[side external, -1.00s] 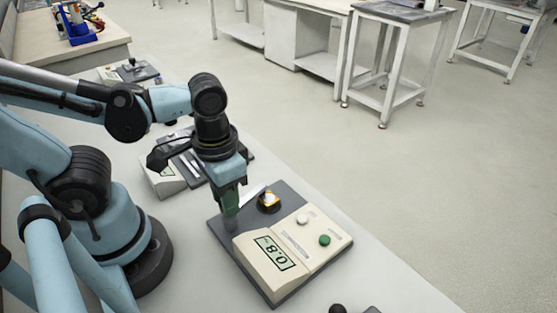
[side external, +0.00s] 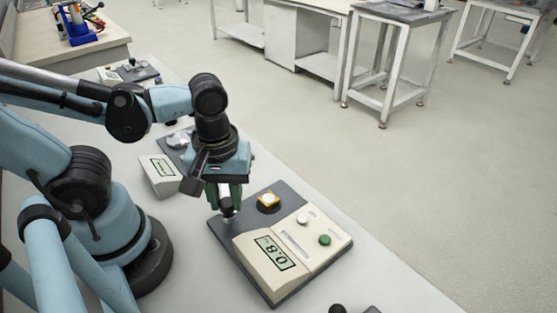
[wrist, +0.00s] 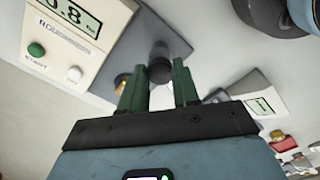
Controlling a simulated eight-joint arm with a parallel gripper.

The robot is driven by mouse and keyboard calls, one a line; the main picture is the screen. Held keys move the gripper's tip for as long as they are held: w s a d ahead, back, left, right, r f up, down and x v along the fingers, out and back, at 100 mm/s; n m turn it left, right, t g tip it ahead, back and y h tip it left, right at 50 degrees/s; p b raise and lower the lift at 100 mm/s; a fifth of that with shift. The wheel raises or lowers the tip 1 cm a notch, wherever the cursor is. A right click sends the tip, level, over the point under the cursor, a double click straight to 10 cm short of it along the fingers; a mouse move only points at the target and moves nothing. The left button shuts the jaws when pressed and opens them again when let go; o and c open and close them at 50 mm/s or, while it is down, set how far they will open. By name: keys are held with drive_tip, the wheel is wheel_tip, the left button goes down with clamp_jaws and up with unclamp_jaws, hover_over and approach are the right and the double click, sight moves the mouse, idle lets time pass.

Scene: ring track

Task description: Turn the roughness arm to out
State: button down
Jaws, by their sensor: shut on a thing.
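The roughness tester (side external: 262,262) is a cream box on a dark grey base, its display reading 0.8; its cream body also shows in the wrist view (wrist: 112,18). A dark grey post (wrist: 160,66) stands beside it, between my green fingers. My gripper (side external: 227,211) is over the base's far-left corner, pointing down, shut on the roughness arm. The arm is mostly hidden by the fingers, so its exact direction cannot be told.
The tester has a green button (side external: 324,240) and a white button (side external: 302,220). Another device with a display (side external: 160,172) stands close behind my gripper on the bench. More small equipment (side external: 130,72) lies farther back.

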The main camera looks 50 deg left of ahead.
drive_tip(key=n, duration=0.4)
drive_tip(key=shift+n, duration=0.3)
drive_tip(key=n, duration=0.4)
idle(0.3)
drive_tip(key=c, duration=0.8)
unclamp_jaws()
drive_tip(key=shift+r, duration=0.15)
drive_tip(key=shift+r, duration=5.9)
drive_tip(key=shift+w, duration=0.1)
